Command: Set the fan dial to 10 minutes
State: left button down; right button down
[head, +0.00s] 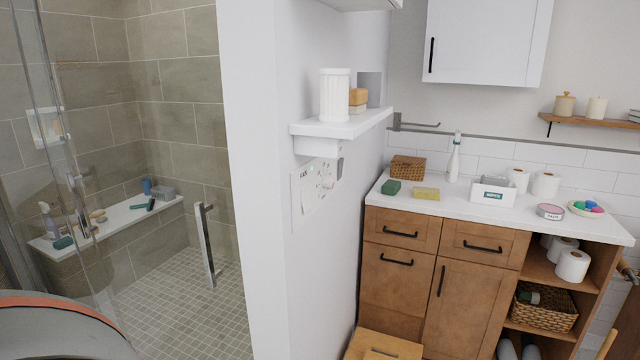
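A white control plate (317,187) is mounted on the white wall below a small shelf, seen at a steep angle. It has a pale rocker-like part (305,192) on its left. A small round fan dial (326,181) with marks around it sits on its right. The marks and the dial's setting are too small to read. Neither of my grippers shows in the head view.
A white shelf (345,126) juts out just above the plate, bearing a ribbed white jar (335,95). The glass shower with its metal door handle (207,245) is left. A wooden vanity (395,275) and a low wooden stool (384,345) stand right.

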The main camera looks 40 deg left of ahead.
aim_at(328, 181)
jog(key=i+u, duration=0.1)
jog(key=u, duration=0.25)
jog(key=l+u, duration=0.1)
jog(key=u, duration=0.25)
jog(key=i+l+u, duration=0.1)
jog(key=u, duration=0.25)
jog(key=i+l+u, duration=0.4)
jog(key=l, duration=0.2)
jog(key=l+u, duration=0.2)
jog(key=i+l, duration=0.1)
jog(key=l, duration=0.25)
jog(key=i+l+u, duration=0.15)
jog(key=l, duration=0.55)
